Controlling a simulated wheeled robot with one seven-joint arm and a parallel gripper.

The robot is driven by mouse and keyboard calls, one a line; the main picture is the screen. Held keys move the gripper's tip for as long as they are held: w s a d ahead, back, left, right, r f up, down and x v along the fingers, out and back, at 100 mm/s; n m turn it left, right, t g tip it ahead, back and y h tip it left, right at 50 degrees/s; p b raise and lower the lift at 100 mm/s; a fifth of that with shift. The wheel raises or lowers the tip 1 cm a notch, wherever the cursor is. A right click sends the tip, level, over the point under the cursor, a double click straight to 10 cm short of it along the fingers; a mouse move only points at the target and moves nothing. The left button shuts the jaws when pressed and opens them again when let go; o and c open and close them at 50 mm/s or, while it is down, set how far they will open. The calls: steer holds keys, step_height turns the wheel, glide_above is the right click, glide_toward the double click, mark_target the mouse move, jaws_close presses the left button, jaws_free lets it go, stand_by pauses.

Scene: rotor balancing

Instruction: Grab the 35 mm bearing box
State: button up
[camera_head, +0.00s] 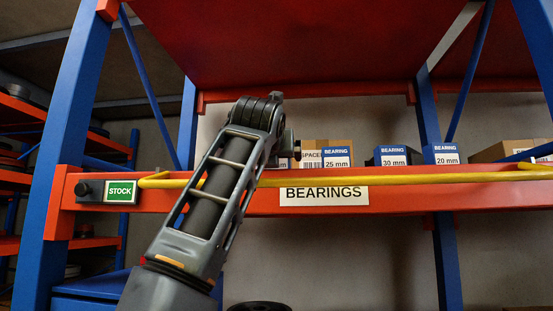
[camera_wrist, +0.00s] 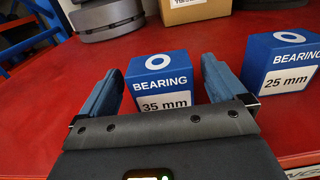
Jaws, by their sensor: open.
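The 35 mm bearing box (camera_wrist: 160,78) is blue with a white label band and stands upright on a red shelf in the wrist view. My gripper (camera_wrist: 166,66) is open, with one finger on each side of the box; I cannot tell whether either finger touches it. The palm hides the lower edge of its label. In the head view my arm covers this part of the shelf, and neither the gripper nor the 35 mm box can be made out there.
A 25 mm bearing box (camera_wrist: 282,66) stands just right of my right finger. Behind are a cardboard box (camera_wrist: 195,10) and a grey round part (camera_wrist: 104,18). In the head view a yellow bar (camera_head: 400,179) runs along the shelf front, with 30 mm (camera_head: 393,156) and 20 mm boxes (camera_head: 441,154) behind it.

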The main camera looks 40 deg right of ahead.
steer(key=c, duration=1.3)
